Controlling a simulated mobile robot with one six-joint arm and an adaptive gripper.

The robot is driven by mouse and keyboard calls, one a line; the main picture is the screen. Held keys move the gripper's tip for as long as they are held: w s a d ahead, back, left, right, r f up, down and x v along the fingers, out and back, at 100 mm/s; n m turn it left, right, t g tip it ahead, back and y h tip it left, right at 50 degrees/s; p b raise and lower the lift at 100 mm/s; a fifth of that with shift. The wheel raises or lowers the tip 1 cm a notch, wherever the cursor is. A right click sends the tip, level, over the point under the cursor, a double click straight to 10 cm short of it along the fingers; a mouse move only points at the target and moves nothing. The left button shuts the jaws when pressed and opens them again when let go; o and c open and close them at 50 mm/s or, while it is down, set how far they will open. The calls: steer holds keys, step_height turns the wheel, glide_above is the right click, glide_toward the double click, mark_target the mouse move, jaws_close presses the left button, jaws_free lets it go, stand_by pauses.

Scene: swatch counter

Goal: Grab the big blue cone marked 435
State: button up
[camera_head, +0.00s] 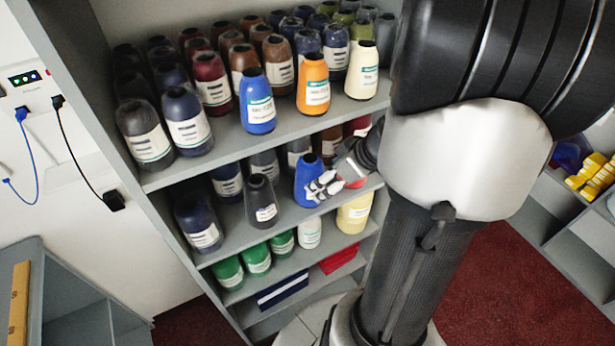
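A bright blue cone (306,172) stands on the middle shelf with my gripper (315,190) in front of its right and lower side. The grey fingers overlap the cone in the picture, and I cannot tell whether they touch or close on it. They hide its label. Another bright blue cone (258,102) stands upright on the front of the top shelf, with a white and green label too small to read. I cannot read 435 on either cone.
An orange cone (313,84) and a cream cone (362,72) stand on the top shelf. Beside the gripper are a dark grey cone (261,200) and a pale yellow cone (354,212). The top shelf board (228,147) passes above the gripper.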

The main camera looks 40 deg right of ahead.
mark_target(310, 168)
steer(key=w, duration=0.3)
steer(key=w+a+p, duration=0.1)
steer(key=w, duration=0.1)
steer(key=shift+w, duration=0.25)
steer(key=shift+w+f, duration=0.15)
steer(key=shift+f, duration=0.35)
steer(key=shift+c, duration=0.5)
steer(key=c, duration=1.2)
steer(key=shift+c, duration=0.4)
steer(key=shift+r, duration=0.15)
